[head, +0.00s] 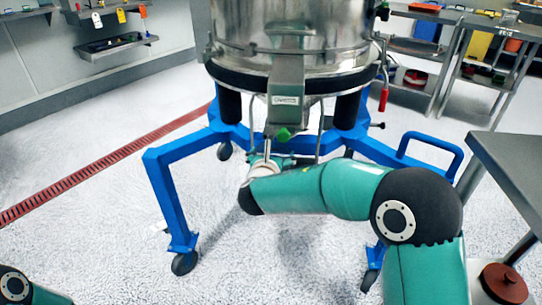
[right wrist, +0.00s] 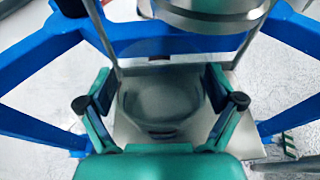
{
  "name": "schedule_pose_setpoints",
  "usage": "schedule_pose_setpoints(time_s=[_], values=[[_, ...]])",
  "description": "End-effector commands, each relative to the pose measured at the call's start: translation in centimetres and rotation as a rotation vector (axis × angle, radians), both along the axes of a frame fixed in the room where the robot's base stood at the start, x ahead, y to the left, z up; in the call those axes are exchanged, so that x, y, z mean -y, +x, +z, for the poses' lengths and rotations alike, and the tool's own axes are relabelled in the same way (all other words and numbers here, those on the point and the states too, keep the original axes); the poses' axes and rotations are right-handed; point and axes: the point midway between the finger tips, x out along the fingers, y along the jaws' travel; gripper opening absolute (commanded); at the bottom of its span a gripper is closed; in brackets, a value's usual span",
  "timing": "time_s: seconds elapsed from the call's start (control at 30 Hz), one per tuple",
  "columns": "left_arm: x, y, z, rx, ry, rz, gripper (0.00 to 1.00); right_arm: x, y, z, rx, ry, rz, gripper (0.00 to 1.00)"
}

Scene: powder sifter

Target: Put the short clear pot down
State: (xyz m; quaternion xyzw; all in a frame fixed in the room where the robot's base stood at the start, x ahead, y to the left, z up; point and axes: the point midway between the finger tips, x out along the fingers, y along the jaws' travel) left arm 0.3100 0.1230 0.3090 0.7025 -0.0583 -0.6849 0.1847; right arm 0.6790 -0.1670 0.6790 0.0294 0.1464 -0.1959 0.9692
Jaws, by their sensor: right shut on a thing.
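The short clear pot (right wrist: 160,100) shows in the right wrist view as a see-through round vessel between the fingers of my right gripper (right wrist: 161,104). The two fingers press on its left and right sides. The pot is over a pale steel plate (right wrist: 128,135) below the sifter; I cannot tell whether it touches the plate. In the head view my right gripper (head: 275,160) is under the sifter (head: 290,35), mostly hidden by my wrist, and the pot cannot be made out. My left gripper is not in view; only a bit of that arm shows at the lower left.
The sifter's blue wheeled frame (head: 172,200) surrounds my right gripper on both sides. A round steel outlet (right wrist: 210,15) hangs just above and beyond the pot. A grey table (head: 515,165) stands at the right, with a brown round lid (head: 505,283) below it.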

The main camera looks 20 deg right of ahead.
Motion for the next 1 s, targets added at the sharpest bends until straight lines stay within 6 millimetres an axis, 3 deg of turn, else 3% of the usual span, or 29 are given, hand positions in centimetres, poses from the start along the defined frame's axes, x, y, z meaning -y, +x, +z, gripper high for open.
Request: schedule_pose_setpoints(time_s=[0.03, 0.07, 0.1, 0.57, 0.77, 1.0], values=[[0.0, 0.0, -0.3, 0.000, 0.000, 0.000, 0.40, 0.0, 0.0, -0.3, 0.000, 0.000, 0.000, 0.50], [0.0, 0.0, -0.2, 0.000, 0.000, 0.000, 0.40, 0.0, 0.0, -0.2, 0.000, 0.000, 0.000, 0.95], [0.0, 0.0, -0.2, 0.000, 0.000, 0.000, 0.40, 0.0, 0.0, -0.2, -0.001, 0.000, 0.000, 1.00], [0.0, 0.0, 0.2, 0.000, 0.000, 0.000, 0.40, -0.2, -0.3, 0.3, -0.001, 0.000, 0.001, 1.00], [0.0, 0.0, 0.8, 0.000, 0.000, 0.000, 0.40, -1.4, -2.9, 1.3, -0.001, 0.000, 0.004, 1.00], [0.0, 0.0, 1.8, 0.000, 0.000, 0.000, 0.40, -3.2, -7.2, 2.8, 0.000, 0.000, 0.005, 1.00]])
